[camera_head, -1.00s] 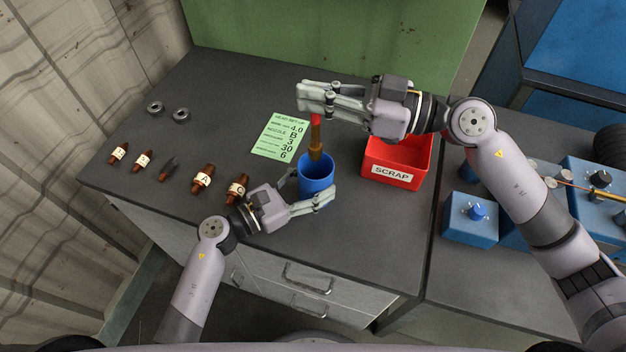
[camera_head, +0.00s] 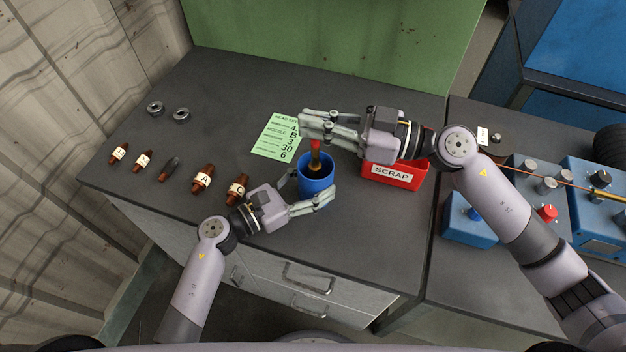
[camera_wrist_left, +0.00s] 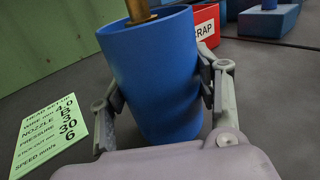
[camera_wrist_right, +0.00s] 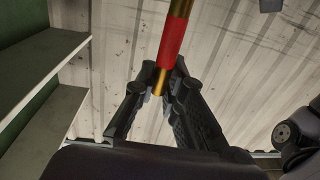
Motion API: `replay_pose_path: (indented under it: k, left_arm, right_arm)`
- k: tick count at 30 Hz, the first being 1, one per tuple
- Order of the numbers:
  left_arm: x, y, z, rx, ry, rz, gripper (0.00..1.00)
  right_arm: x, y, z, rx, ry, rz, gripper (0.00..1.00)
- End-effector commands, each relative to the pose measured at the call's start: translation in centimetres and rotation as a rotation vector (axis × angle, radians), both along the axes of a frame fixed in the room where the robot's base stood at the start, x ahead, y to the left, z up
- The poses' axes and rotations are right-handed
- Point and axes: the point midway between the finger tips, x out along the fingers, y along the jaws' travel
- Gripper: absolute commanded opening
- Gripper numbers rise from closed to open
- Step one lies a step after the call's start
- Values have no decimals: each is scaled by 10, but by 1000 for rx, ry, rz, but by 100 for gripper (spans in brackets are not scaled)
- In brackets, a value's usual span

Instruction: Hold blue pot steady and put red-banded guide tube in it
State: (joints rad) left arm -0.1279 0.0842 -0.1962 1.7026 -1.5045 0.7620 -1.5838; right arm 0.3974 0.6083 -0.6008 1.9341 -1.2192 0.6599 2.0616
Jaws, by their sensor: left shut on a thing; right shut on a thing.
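The blue pot (camera_head: 317,186) stands upright on the grey bench. My left gripper (camera_head: 312,192) is shut around its sides, and the left wrist view shows a finger on each side of the pot (camera_wrist_left: 158,80). The red-banded guide tube (camera_head: 315,147) is brass-coloured with a red band. Its lower part is inside the pot, with its bottom end hidden. My right gripper (camera_head: 305,124) is above the pot and shut on the tube.
A red SCRAP bin (camera_head: 393,177) stands right of the pot, partly under my right arm. A green set-up card (camera_head: 277,137) lies behind the pot. Several brown nozzles (camera_head: 202,178) and two grey rings (camera_head: 181,114) lie on the left. Blue control boxes (camera_head: 470,228) stand at the right.

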Motion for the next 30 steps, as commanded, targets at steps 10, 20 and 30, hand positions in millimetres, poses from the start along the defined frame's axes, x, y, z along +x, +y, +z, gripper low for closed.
replay_pose_path:
  k: [10,20,30]
  left_arm:
    - [0,0,0,0,0,0,29]
    - [0,0,0,-1,1,0,29]
    - [0,0,0,-1,1,0,29]
  right_arm:
    - [0,0,0,1,0,0,21]
    - [0,0,0,0,0,0,34]
    - [-4,-18,-1,-3,3,-2,34]
